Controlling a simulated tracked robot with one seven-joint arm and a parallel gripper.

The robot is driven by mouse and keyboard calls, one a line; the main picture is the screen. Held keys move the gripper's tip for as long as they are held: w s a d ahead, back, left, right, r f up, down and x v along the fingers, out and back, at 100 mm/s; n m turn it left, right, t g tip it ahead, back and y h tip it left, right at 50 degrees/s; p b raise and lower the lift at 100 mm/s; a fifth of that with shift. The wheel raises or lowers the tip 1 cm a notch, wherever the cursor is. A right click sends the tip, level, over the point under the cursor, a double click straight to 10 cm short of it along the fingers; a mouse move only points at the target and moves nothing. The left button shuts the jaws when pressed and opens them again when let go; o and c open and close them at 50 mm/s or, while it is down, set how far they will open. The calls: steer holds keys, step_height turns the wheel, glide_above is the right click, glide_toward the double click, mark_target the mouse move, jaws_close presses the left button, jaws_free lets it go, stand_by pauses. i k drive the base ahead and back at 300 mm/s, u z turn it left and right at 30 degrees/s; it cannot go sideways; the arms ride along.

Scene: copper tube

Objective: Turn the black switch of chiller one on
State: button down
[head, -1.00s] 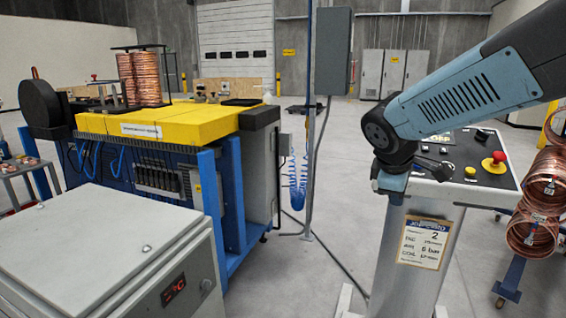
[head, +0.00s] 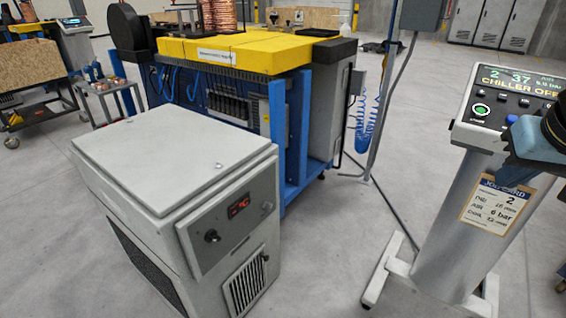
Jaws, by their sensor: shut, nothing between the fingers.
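A grey chiller cabinet (head: 160,162) stands on the floor at the left front in the head view. A round black switch (head: 212,236) sits on its front panel, below a small display (head: 238,206) with lit red characters. I cannot read which way the switch is turned, and no number shows on the chiller. Part of my arm enters at the right edge, in front of the console and far from the switch. My gripper is out of the picture.
A console (head: 480,190) on a pedestal stands at the right, its screen partly reading "CHILLER OPE". Behind the chiller is a blue-framed machine (head: 300,130) with a yellow top. Open floor lies between chiller and console.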

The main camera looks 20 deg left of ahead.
mark_target(211, 236)
steer(key=u, duration=0.95)
steer(key=k, duration=0.85)
steer(key=u, duration=0.4)
steer(key=i, duration=0.95)
steer(key=u, duration=0.2)
